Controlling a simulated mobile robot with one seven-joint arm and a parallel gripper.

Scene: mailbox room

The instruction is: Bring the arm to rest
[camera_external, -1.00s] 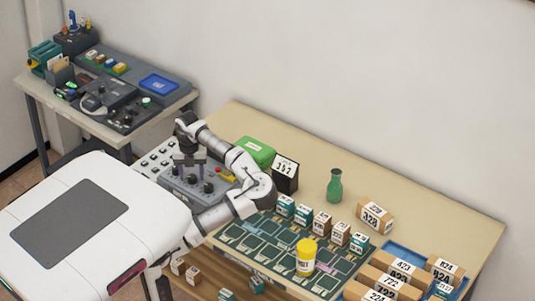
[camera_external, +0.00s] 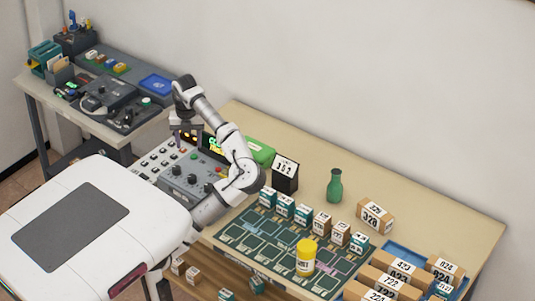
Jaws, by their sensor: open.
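My gripper (camera_external: 186,140) is at the end of my white and grey arm (camera_external: 232,150). It points down above the far part of the grey control panel (camera_external: 165,158) and looks empty and open. The panel has several dark knobs on its near part and rows of small buttons at its left. A lit display (camera_external: 211,143) with green and yellow marks shows beside the gripper. Whether the fingertips touch the panel cannot be told at this size.
A green box (camera_external: 260,152), a black number sign (camera_external: 285,175) and a green bottle (camera_external: 334,186) stand on the table right of my arm. The table's back right is clear.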

